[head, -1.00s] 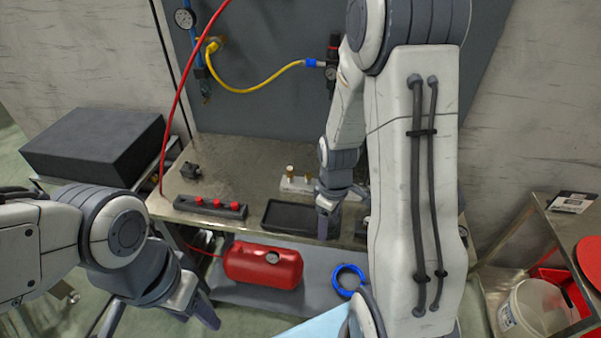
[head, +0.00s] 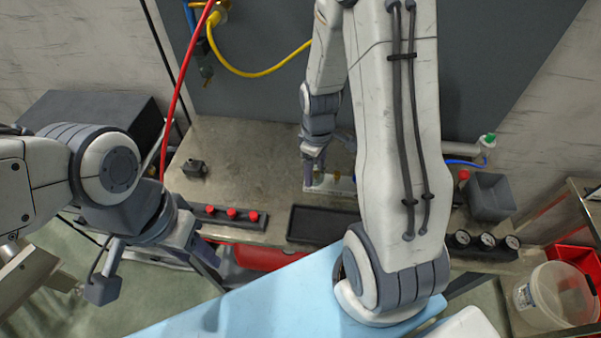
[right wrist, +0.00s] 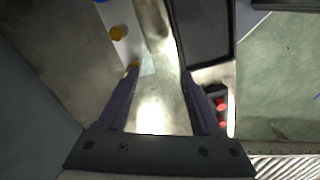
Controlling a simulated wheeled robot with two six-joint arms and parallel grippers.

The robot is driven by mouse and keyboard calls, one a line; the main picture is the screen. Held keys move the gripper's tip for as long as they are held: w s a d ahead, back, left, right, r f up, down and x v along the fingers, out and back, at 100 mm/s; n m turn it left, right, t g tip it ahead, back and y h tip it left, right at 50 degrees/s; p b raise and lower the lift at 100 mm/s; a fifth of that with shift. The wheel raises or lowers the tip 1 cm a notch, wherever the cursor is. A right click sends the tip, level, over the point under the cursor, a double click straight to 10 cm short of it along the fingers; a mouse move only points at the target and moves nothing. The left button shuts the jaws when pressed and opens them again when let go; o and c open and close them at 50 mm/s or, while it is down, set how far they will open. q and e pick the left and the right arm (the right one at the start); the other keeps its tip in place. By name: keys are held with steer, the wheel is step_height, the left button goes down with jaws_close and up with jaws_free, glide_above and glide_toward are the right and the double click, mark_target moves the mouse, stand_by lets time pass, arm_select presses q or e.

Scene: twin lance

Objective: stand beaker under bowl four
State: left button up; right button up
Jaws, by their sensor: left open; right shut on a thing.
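My right gripper (head: 314,180) is low over the steel bench, at the left part of a white block with brass fittings (head: 338,183). In the right wrist view its fingers (right wrist: 160,75) stand apart with a clear, hardly visible thing between them, seemingly the beaker (right wrist: 152,100). The white block (right wrist: 118,35) with a brass knob shows just beyond the left finger. My left gripper (head: 160,275) is open and empty, low at the left in front of the bench. I cannot pick out bowl four; my right arm hides part of the bench.
A black tray (head: 318,224) and a strip with red knobs (head: 230,215) lie along the bench front. A grey bin (head: 491,197) and gauges (head: 487,240) are at the right. The bench's back left is mostly clear. A white bucket (head: 553,294) stands lower right.

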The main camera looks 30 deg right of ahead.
steer(key=p, duration=0.3)
glide_above(281, 191)
step_height(281, 191, down, 6)
steer(key=shift+d+r, duration=0.1)
steer(key=shift+r, duration=0.1)
step_height(281, 191, down, 3)
steer(key=shift+f+p, duration=0.15)
steer(key=shift+p, duration=0.55)
steer(key=shift+f, duration=0.45)
steer(key=shift+f, duration=0.1)
steer(key=shift+f, duration=0.15)
steer(key=o, duration=1.3)
steer(key=shift+o, duration=0.2)
steer(key=shift+r, duration=0.2)
